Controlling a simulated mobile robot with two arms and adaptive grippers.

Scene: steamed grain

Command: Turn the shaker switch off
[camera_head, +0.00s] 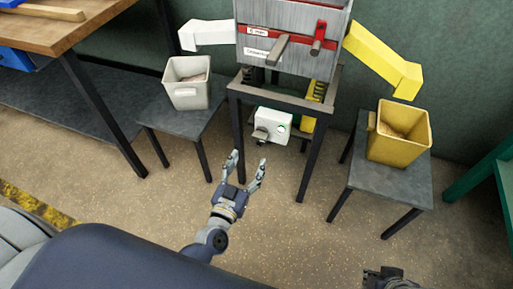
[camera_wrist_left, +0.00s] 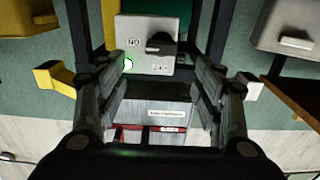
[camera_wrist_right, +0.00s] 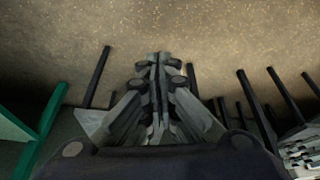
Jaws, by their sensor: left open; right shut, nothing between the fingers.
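The switch box (camera_head: 272,127) is a small white box low on the shaker stand, with a grey knob (camera_head: 261,134) on its front. In the left wrist view the picture is upside down. There the white switch face (camera_wrist_left: 130,28) carries a dark knob (camera_wrist_left: 161,43), an ON label, a second label on the opposite side, and a glowing green light (camera_wrist_left: 127,65). My left gripper (camera_head: 247,163) is open and empty, in front of and below the box, apart from the knob. My right gripper (camera_wrist_right: 160,62) is shut and empty; only part of it (camera_head: 388,278) shows at the head view's bottom edge.
The grey and red shaker (camera_head: 295,40) stands above the box on dark legs. A white bin (camera_head: 190,97) and a yellow bin (camera_head: 400,150) stand on stools either side, under white and yellow chutes. A wooden table (camera_head: 60,35) is at left. The floor in front is clear.

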